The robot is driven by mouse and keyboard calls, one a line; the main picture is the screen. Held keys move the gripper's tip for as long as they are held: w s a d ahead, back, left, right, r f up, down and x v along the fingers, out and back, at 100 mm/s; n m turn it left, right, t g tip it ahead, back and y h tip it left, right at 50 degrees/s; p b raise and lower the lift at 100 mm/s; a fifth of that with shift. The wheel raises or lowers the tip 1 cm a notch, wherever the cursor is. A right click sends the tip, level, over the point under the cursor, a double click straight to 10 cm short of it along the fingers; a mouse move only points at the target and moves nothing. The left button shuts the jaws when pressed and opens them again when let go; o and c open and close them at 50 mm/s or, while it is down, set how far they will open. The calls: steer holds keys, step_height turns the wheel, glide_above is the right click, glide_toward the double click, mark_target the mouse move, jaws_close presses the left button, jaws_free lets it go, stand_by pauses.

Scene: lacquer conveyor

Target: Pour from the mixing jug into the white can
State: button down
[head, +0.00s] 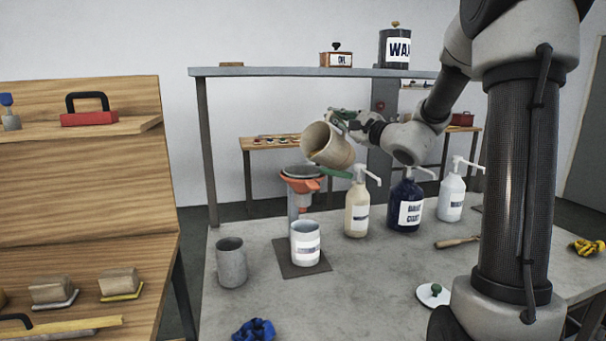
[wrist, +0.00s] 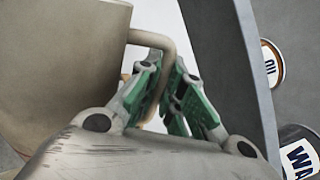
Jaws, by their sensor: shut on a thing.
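The mixing jug (head: 338,150) is beige and tilted, its mouth toward the lower left. Some tan content shows inside its lower rim. My gripper (head: 345,122) is shut on the jug's handle. In the wrist view the jug (wrist: 60,60) fills the left, and my gripper's green-padded fingers (wrist: 165,88) are around the handle (wrist: 158,42). The white can (head: 306,247) stands upright and open on a dark square mat (head: 290,271), below and in front of the jug. The jug is well above the can and apart from it. No stream is visible.
An orange-rimmed strainer (head: 300,184) on a stand is behind the can, below the jug. A grey cup (head: 231,264) is left of the can. Pump bottles in cream (head: 357,212), blue (head: 405,190) and white (head: 451,195) stand right. A shelf (head: 270,71) is above.

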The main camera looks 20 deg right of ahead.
mark_target(329, 112)
steer(key=shift+s+a+r+n, duration=0.15)
steer(key=shift+a+r+n, duration=0.15)
steer(key=shift+r+n, duration=0.2)
steer(key=shift+s+a+n+y+p, duration=0.15)
steer(key=shift+s+a+n+p, duration=0.15)
steer(key=shift+n, duration=0.2)
steer(key=shift+s+a+n+y+p, duration=0.1)
steer(key=shift+a+n+y+p, duration=0.1)
steer(key=shift+a+n, duration=0.25)
stand_by(1.5)
steer(key=shift+s+a+r+n, duration=0.45)
steer(key=shift+s+a+n, duration=0.05)
steer(key=shift+a+n, duration=0.25)
stand_by(1.6)
steer(key=shift+d, duration=0.1)
